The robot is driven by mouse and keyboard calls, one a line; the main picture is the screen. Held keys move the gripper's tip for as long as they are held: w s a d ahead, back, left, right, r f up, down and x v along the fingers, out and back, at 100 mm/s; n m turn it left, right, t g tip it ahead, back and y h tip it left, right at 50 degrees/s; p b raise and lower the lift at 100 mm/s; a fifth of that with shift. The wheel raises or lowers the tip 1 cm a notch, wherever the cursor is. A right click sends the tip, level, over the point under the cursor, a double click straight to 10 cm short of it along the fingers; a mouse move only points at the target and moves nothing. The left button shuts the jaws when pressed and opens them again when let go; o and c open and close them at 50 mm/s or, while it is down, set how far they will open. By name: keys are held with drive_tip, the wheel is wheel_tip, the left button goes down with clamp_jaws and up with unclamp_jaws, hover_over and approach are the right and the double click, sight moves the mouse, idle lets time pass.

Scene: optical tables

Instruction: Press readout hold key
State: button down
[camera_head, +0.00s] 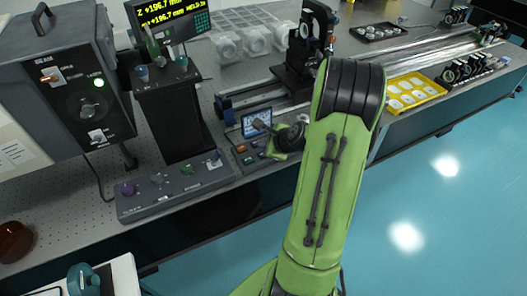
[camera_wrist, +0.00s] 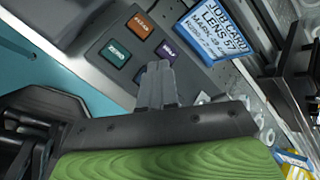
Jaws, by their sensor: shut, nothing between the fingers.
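A grey key panel (camera_wrist: 92,60) fills the upper middle of the wrist view. It carries an orange key (camera_wrist: 140,25), a green key (camera_wrist: 115,52) and a purple key (camera_wrist: 167,49) whose lettering looks like HOLD. Part of another key shows behind my fingers, mostly hidden. My gripper (camera_wrist: 157,68) is shut and empty, its tips over the panel just below the purple key in the picture. I cannot tell whether they touch it. In the head view the panel (camera_head: 246,155) sits at the table's front edge, left of my green arm.
A blue-framed job card (camera_wrist: 212,32) stands beside the panel, close to my gripper. In the head view, a grey control box (camera_head: 170,190) lies to the left and a rail stage (camera_head: 300,75) stands behind. A yellow tray (camera_head: 415,91) lies to the right.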

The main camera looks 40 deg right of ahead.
wheel_tip(320, 180, up, 4)
drive_tip(key=p, duration=0.3)
drive_tip(key=shift+r, duration=0.25)
drive_tip(key=shift+f, duration=0.1)
idle(0.3)
drive_tip(key=s+a+r+n+g+y+p, duration=0.1)
drive_tip(key=a+r+n, duration=0.5)
drive_tip(key=a+n, duration=0.15)
drive_tip(key=s+a+r+n+g+p, duration=0.1)
drive_tip(key=s+a+r+n, duration=0.1)
drive_tip(key=a+r+n, duration=0.6)
drive_tip(key=s+a+r+n, duration=0.2)
drive_tip(key=s+a+n, duration=0.3)
drive_tip(key=s, duration=0.3)
drive_tip(key=s+a+r+n+g+p, duration=0.1)
drive_tip(key=s+a+r+n, duration=0.1)
drive_tip(key=s+a+n, duration=0.3)
drive_tip(key=s+n, duration=0.2)
drive_tip(key=s, duration=0.1)
drive_tip(key=shift+a+r+g, duration=0.2)
drive_tip(key=shift+r+g, duration=0.1)
drive_tip(key=shift+r, duration=0.1)
